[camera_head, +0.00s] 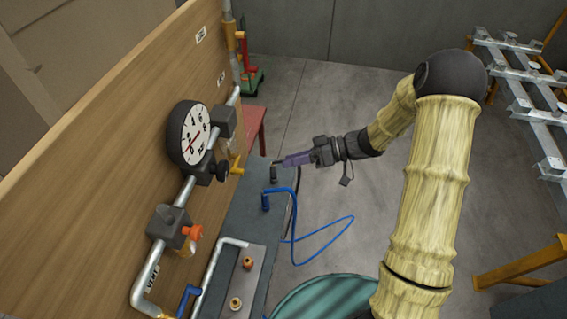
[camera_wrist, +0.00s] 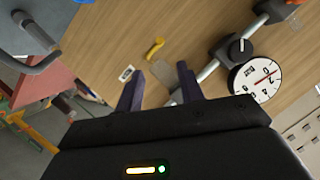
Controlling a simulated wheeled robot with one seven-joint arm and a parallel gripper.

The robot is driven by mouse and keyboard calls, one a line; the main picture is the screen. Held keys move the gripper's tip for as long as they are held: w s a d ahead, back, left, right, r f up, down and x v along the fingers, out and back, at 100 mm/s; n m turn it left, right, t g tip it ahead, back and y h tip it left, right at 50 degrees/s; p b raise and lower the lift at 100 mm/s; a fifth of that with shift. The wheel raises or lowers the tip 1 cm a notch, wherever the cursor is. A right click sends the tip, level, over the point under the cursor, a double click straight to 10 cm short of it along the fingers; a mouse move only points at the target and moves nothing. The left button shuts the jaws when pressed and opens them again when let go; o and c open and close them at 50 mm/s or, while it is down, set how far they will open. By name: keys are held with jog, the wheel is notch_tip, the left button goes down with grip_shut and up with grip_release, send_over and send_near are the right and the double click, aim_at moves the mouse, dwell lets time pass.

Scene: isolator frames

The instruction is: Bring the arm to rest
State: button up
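My arm reaches out from the right in the head view, bent at a dark elbow joint. My gripper (camera_head: 285,162) points left toward the wooden panel (camera_head: 110,130), above the grey bench. In the wrist view my gripper (camera_wrist: 158,83) shows two dark purple fingers standing apart with nothing between them. The fingers are clear of the panel behind them. A round pressure gauge (camera_head: 188,134) sits on the panel's pipework, and it also shows at the right of the wrist view (camera_wrist: 255,80).
A grey bench (camera_head: 240,215) stands below the panel, with a blue hose (camera_head: 320,237) looping off it. A yellow handle (camera_head: 237,165) and an orange knob (camera_head: 192,232) stick out from the pipes. A green round-topped object (camera_head: 325,298) stands near my arm. A metal rack (camera_head: 520,90) is at right.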

dwell(0.5)
jog(key=w+d+r+m+t+h, duration=0.1)
jog(key=w+d+m+t+h, duration=0.1)
jog(key=w+m+t+h, duration=0.3)
jog(key=d+r+m+t+h+b, duration=0.1)
jog(key=d+r+t+h+b, duration=0.1)
jog(key=d+t+h, duration=0.35)
jog(key=s+d+m+g+h, duration=0.2)
jog(key=s+d+g, duration=0.1)
jog(key=s, duration=0.6)
jog(key=s+d+m+g+h, duration=0.2)
jog(key=s+d, duration=0.3)
jog(key=s, duration=0.5)
jog(key=shift+s+f+m+g+b, duration=0.25)
jog(key=shift+m+g+b, duration=0.1)
jog(key=shift+m+g, duration=0.5)
jog(key=shift+w, duration=0.1)
